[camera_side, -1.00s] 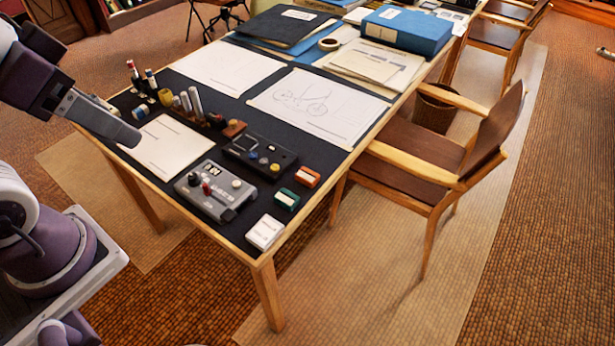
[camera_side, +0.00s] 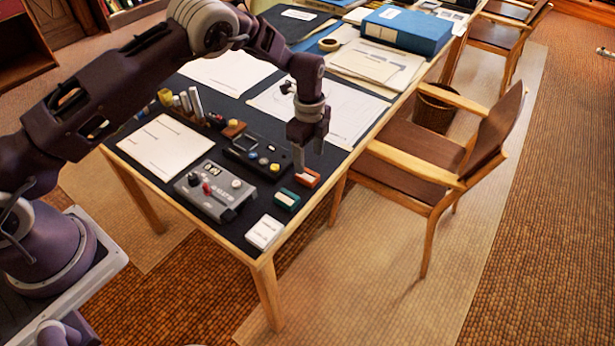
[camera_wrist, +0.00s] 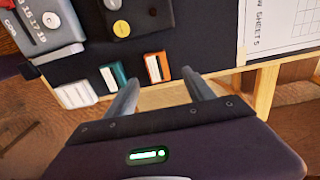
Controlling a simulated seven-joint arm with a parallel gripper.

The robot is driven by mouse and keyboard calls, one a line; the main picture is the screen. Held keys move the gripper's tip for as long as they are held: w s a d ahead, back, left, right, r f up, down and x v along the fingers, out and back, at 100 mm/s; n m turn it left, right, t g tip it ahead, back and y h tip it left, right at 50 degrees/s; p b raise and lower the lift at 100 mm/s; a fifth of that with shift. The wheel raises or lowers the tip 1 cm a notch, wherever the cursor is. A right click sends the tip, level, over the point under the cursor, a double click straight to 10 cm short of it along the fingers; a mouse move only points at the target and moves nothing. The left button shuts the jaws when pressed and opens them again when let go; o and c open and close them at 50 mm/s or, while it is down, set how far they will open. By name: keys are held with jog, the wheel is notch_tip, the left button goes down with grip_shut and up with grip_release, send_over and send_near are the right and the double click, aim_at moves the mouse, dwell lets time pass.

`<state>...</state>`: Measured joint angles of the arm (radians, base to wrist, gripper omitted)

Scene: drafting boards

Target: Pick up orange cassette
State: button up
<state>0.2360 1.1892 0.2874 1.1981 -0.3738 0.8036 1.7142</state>
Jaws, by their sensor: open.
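The orange cassette (camera_side: 308,180) lies flat near the right edge of the table, beside the black device. In the wrist view the orange cassette (camera_wrist: 156,68), with a white label, lies just beyond and between the finger tips. My gripper (camera_side: 309,161) points down above it in the side view, with its fingers hiding part of it. In the wrist view my gripper (camera_wrist: 163,80) is open, and nothing is held between its fingers.
A green cassette (camera_side: 286,199) lies close to the orange one, and a white cassette (camera_side: 264,232) lies at the near corner. A grey recorder (camera_side: 215,190) and a black device (camera_side: 256,152) sit to the left. A chair (camera_side: 440,165) stands right of the table.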

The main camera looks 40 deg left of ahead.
aim_at(307, 175)
jog(key=f, duration=0.6)
jog(key=shift+s+a, duration=0.1)
jog(key=shift+s, duration=0.1)
jog(key=shift+r, duration=0.1)
grip_shut()
